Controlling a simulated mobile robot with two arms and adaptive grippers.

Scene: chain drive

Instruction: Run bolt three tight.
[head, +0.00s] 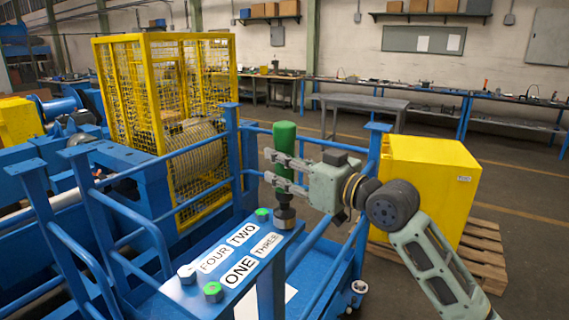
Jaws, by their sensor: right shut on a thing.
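My right gripper (270,167) is shut on a green-handled tool (284,138), which stands upright. The tool's dark lower end (285,211) is over the corner of the blue plate by the label THREE (266,245). Bolt three is hidden under it, and I cannot tell how it is seated. A green-topped bolt (262,214) is by the label TWO (243,235) and another (213,291) by ONE (240,270). A silver bolt (187,273) is by FOUR (215,260). My left gripper is not in view.
Blue railings (190,153) surround the plate. A yellow mesh cage (165,110) encloses a drum behind. A yellow box (430,185) on a wooden pallet (482,250) stands behind my right arm. A grey table (358,103) and workbenches line the back, with open floor before them.

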